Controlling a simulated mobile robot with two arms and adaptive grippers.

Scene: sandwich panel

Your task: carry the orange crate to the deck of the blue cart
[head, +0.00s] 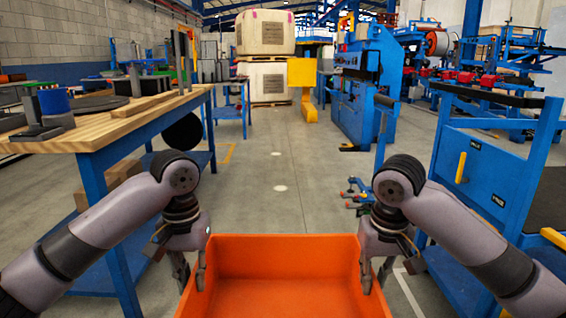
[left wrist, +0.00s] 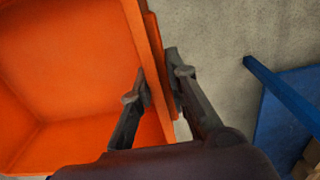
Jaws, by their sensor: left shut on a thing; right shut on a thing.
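The orange crate (head: 285,257) is empty as far as I see and sits at the bottom middle of the head view, between my two arms. Its near part is cut off by the frame. My left gripper (head: 191,277) is shut on its left wall, one finger inside and one outside. The left wrist view shows the crate (left wrist: 70,60) with its wall between the fingers of my left gripper (left wrist: 157,73). My right gripper (head: 376,277) is shut on the right wall. A blue frame with a dark deck (head: 549,198), probably the blue cart, stands at the right.
A wooden-topped blue workbench (head: 135,127) with tools runs along the left. Blue machines (head: 365,90) stand further back. A yellow post (head: 303,85) and stacked pale crates (head: 265,33) are at the far end. The grey floor (head: 280,170) ahead is mostly clear.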

